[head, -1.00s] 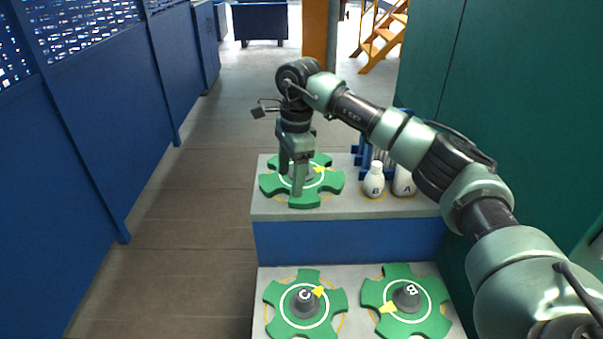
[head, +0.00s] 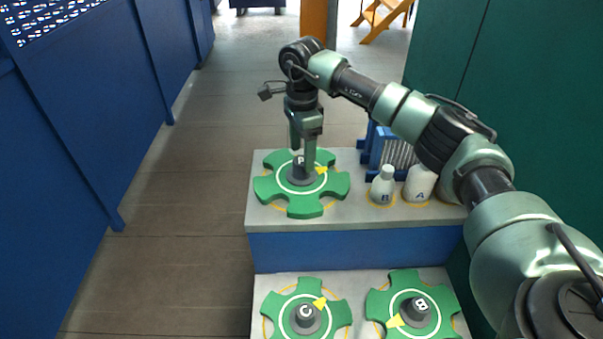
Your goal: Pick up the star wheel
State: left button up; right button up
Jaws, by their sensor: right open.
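A green star wheel (head: 333,184) with a white ring, a yellow pointer and a dark lettered hub (head: 300,173) lies flat on the upper grey step. My right gripper (head: 302,158) points down over it, open, with its fingers at the hub's top; I cannot tell whether they touch it. The near finger hides part of the hub. Two more green star wheels lie on the lower step: one marked C (head: 280,312) at the left and one marked B (head: 443,308) at the right. My left gripper is not in view.
White bottles marked B (head: 382,187) and A (head: 419,184) stand right of the upper wheel, before a blue rack (head: 373,146). A blue panel wall (head: 90,130) is at the left and a green wall (head: 540,100) at the right. The aisle floor (head: 185,230) is clear.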

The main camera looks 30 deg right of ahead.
aim_at(301, 160)
notch_tip(301, 160, down, 4)
jog(key=shift+w+r+p, duration=0.1)
jog(key=shift+w+p, duration=0.05)
jog(key=shift+p, duration=0.5)
jog(key=shift+f, duration=0.2)
jog(key=c, duration=1.3)
grip_shut()
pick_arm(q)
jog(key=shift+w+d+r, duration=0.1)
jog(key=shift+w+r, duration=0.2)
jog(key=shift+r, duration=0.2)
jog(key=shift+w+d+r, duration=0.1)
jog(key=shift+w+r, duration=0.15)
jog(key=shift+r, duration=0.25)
pick_arm(e)
jog(key=shift+r, duration=0.1)
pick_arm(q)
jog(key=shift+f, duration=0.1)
pick_arm(e)
jog(key=shift+w+r, duration=0.1)
jog(key=shift+r, duration=0.05)
